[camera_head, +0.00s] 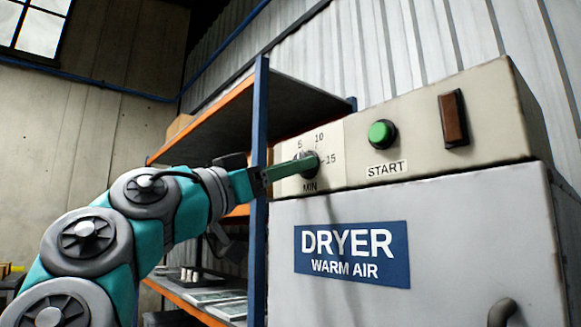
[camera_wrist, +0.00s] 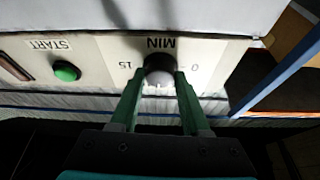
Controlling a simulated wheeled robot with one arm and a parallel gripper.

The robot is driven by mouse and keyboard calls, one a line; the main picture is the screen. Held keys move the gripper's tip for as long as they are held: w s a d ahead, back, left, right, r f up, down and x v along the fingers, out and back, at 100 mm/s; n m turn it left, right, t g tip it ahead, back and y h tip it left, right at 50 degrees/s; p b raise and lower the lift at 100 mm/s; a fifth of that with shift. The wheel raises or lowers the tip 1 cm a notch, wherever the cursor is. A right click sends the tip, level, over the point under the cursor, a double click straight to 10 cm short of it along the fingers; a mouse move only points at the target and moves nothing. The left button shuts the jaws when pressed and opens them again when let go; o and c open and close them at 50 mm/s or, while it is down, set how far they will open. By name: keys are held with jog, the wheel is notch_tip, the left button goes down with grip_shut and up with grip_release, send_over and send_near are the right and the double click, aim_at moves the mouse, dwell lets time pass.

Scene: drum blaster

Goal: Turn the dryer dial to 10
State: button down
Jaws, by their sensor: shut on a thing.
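The dryer dial (camera_head: 313,162) is a small dark round knob on a pale plate marked 5, 10, 15 and MIN. My gripper (camera_head: 302,165) reaches it from the left, its green fingers at the knob. In the wrist view, which is upside down, the dial (camera_wrist: 160,62) sits between the two fingertips of my gripper (camera_wrist: 160,76), one on each side. The gripper is shut on the dial. A light cap shows at its middle. The fingers hide part of the dial and scale, and I cannot tell which number it points to.
The dryer (camera_head: 430,245) has a green START button (camera_head: 382,133) and a brown-red rocker switch (camera_head: 453,118) right of the dial. A shelf rack with a blue post (camera_head: 259,225) stands close on the left, behind my arm. A handle (camera_head: 502,312) sticks out low right.

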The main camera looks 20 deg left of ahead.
jog(key=shift+m, duration=0.3)
dwell(0.5)
jog(key=shift+c, duration=1.9)
grip_release()
jog(key=v, duration=0.7)
jog(key=shift+s+a+f, duration=0.2)
jog(key=shift+s+a, duration=0.05)
jog(key=shift+a, duration=0.05)
